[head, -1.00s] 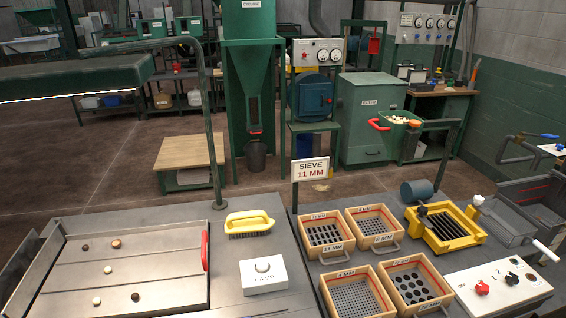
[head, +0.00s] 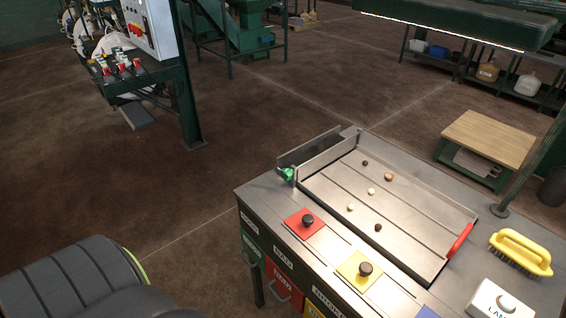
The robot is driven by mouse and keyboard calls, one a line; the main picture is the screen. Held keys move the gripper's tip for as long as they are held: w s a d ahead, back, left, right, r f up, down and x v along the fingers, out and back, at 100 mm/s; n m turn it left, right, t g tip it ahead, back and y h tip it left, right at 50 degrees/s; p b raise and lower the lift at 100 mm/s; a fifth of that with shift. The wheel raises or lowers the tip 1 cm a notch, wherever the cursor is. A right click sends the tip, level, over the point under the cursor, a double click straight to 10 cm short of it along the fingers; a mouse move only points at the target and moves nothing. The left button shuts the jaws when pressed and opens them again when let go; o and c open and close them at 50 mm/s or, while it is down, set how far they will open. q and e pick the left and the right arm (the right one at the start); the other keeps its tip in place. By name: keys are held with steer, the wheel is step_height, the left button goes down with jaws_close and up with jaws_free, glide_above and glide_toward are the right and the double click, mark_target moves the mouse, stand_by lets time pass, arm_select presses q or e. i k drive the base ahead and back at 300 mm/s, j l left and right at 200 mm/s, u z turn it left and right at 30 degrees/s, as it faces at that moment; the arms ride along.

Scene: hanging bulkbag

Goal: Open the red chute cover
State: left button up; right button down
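The red chute cover (head: 298,227) is a square red plate with a round black knob (head: 308,220). It lies flat on the front strip of the metal bench, left of the yellow cover (head: 352,277), which has a similar knob. A corner of a blue cover (head: 427,313) shows at the bottom edge. A small green part (head: 287,174) sits at the bench's left end, by the tray wall; its exact form is too small to tell. Neither of my grippers is in view.
A metal sorting tray (head: 410,185) with several small round pieces and a red handle (head: 459,240) lies behind the covers. Green and red bins (head: 283,284) are under the bench front. A yellow brush (head: 520,252) and a lamp box (head: 497,302) are at right.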

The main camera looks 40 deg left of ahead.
mark_target(303, 224)
steer(key=u, duration=1)
